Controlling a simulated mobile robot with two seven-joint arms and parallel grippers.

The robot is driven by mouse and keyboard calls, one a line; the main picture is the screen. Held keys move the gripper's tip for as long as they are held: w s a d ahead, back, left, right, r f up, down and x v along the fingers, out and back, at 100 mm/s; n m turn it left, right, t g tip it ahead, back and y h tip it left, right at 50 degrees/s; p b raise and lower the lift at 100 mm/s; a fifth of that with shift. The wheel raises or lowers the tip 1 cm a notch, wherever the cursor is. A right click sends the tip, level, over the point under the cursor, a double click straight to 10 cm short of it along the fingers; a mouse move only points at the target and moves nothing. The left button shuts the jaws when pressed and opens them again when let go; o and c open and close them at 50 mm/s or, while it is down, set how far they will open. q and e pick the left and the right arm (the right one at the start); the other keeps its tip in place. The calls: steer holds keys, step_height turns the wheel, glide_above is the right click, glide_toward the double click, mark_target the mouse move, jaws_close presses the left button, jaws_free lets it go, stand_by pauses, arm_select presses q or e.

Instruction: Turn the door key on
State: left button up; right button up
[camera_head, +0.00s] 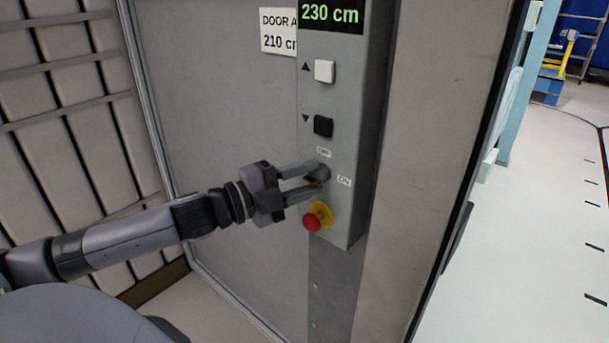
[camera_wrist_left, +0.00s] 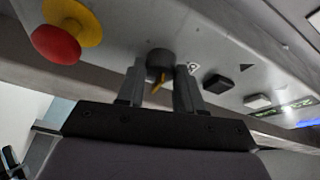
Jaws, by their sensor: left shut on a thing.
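The door key switch (camera_head: 323,172) is a dark round lock on the grey control panel (camera_head: 340,215), between small OFF and ON labels. The ON label (camera_head: 344,181) is to its right and the OFF label (camera_head: 323,152) is above it. My left gripper (camera_head: 318,181) reaches the panel from the left, with its fingers on either side of the key. In the left wrist view the yellowish key (camera_wrist_left: 159,82) sticks out of the dark lock (camera_wrist_left: 160,63) between the two fingers. The fingers partly hide the switch in the head view. My right gripper is not in view.
A red emergency button (camera_head: 312,222) on a yellow base is just below the gripper. A white up button (camera_head: 324,71) and a black down button (camera_head: 323,125) are above. The display (camera_head: 331,14) reads 230 cm. Open floor (camera_head: 540,230) lies to the right.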

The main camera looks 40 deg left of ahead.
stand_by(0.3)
arm_select(q)
steer(key=o, duration=1)
steer(key=shift+s, duration=0.1)
steer(key=shift+v, duration=3.45)
